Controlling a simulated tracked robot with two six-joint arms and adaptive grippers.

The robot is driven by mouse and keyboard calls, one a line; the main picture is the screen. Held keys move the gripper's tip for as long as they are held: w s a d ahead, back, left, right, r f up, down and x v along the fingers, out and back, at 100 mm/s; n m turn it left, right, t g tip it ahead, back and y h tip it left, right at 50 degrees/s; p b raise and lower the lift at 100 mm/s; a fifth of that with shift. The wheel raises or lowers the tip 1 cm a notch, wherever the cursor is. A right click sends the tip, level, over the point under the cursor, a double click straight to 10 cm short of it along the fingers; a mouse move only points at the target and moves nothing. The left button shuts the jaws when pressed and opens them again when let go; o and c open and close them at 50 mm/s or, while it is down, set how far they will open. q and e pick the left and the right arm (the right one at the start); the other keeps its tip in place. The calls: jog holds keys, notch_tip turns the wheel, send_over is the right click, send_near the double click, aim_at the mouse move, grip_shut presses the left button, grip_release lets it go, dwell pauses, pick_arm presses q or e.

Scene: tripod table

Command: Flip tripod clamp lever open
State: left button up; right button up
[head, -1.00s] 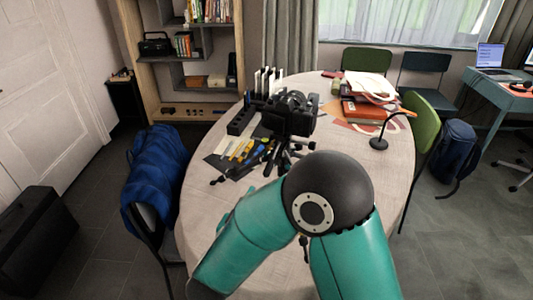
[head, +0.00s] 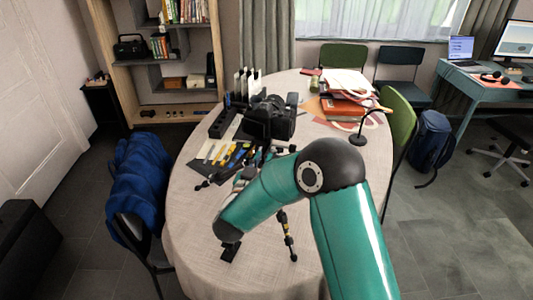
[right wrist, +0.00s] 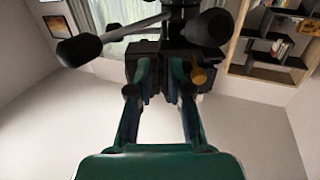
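A black camera (head: 274,115) sits on top of a tripod in the middle of the round table. One tripod leg (head: 288,238) stands out to the front, and the rest is partly hidden behind my right arm. In the right wrist view the tripod head (right wrist: 183,14) shows close up, with a black-gripped handle (right wrist: 80,48) at left and a gold-coloured knob (right wrist: 200,75). I cannot tell which part is the clamp lever. My right gripper (right wrist: 161,78) has its fingers apart, close to a dark block of the tripod head. I cannot tell whether they touch it.
The table (head: 190,225) is bare at its front left. Tools (head: 225,153) lie on a dark mat left of the tripod. A desk lamp (head: 360,139) and a pile of books (head: 345,107) stand at right. A blue jacket (head: 145,180) hangs on a chair at left.

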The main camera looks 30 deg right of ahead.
jog(key=shift+w+d, duration=0.4)
jog(key=shift+d, duration=0.15)
